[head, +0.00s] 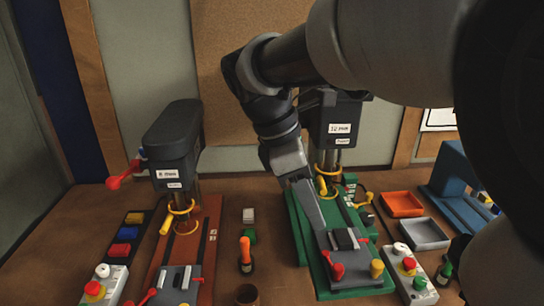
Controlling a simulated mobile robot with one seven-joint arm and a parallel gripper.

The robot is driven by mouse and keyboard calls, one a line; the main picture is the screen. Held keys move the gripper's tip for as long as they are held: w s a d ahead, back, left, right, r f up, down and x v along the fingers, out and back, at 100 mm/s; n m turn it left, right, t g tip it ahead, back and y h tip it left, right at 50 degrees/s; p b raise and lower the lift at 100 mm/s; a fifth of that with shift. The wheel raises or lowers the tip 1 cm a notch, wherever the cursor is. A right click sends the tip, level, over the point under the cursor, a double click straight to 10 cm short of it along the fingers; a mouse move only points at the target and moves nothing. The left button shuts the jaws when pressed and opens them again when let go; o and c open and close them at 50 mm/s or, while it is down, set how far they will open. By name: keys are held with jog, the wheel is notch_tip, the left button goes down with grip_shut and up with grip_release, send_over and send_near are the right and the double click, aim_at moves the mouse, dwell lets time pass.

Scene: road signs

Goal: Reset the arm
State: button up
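My arm reaches in from the upper right and bends downward in the head view. My gripper (310,205) points down over the green base plate (303,238) of the right drill press. Its fingers show as one narrow grey shape, so I cannot tell whether they are open or shut. I see nothing held between them. A grey vise (352,262) with a black block lies just below the gripper on the plate; whether they touch is unclear.
The left drill press (172,145) stands on a brown base; the right drill press head (338,125) is close behind my gripper. Orange (401,204) and grey (424,234) trays lie right. A orange-handled tool (245,254) stands between the presses. Control boxes line the front.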

jog(key=s+d+m+t+y, duration=0.1)
jog(key=s+m+t+y, duration=0.1)
jog(key=s+m, duration=0.3)
jog(key=s+d+m+t+y+p, duration=0.1)
jog(key=s+m+t, duration=0.3)
jog(key=m, duration=0.8)
jog(key=shift+s+d+f+y, duration=0.4)
jog(key=shift+s+f+y, duration=0.05)
jog(key=shift+y, duration=0.35)
jog(key=shift+d, duration=0.1)
